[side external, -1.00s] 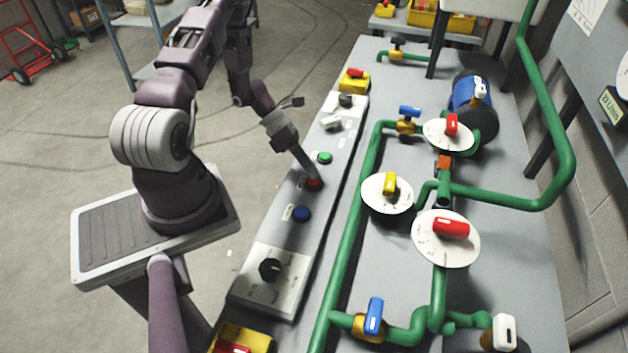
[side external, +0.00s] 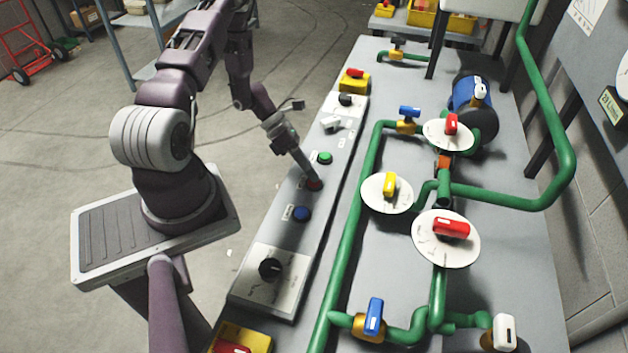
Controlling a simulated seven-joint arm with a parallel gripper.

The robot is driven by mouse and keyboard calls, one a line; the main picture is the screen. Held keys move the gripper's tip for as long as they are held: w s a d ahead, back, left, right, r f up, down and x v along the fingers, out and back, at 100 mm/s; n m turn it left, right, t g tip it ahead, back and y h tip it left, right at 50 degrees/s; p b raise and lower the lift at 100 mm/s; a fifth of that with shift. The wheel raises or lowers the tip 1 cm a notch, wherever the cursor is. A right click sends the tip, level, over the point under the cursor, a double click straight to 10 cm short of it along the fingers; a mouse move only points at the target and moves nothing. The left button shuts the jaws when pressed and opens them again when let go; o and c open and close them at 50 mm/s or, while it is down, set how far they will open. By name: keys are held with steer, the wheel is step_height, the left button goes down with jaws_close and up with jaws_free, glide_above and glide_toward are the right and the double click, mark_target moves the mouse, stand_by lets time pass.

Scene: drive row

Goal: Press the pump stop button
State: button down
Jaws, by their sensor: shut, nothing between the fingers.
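A red button (side external: 315,185) sits on the sloped grey control strip (side external: 270,225), between a green button (side external: 325,158) and a blue button (side external: 302,214). My gripper (side external: 311,179) is shut and empty. Its fingertips are at the red button and cover part of it. They appear to touch its top, but I cannot tell how far the button is pushed in. The small labels beside the buttons are too small to read.
A white switch (side external: 331,123) and a black knob (side external: 346,100) lie farther up the strip. A black dial (side external: 270,269) is nearer. Green pipes (side external: 352,235) with coloured valve handles run along the bench to the right.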

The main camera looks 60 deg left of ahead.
step_height(320, 180, up, 7)
stand_by(0.8)
stand_by(0.4)
steer(key=d+r+m+g+y, duration=0.1)
steer(key=d+r+m, duration=0.55)
steer(key=r, duration=0.25)
steer(key=d+r+m+g+y, duration=0.1)
steer(key=d+r+m+g, duration=0.1)
steer(key=d+r+m, duration=0.5)
steer(key=s+d+r+m+t+y, duration=0.2)
steer(key=s+r+m, duration=0.4)
steer(key=m, duration=0.3)
steer(key=s+d+r+m+t+y, duration=0.2)
steer(key=s+r+m+y, duration=0.2)
steer(key=s+r+m, duration=0.3)
steer(key=s+m, duration=0.2)
steer(key=m, duration=0.1)
steer(key=shift+s, duration=0.3)
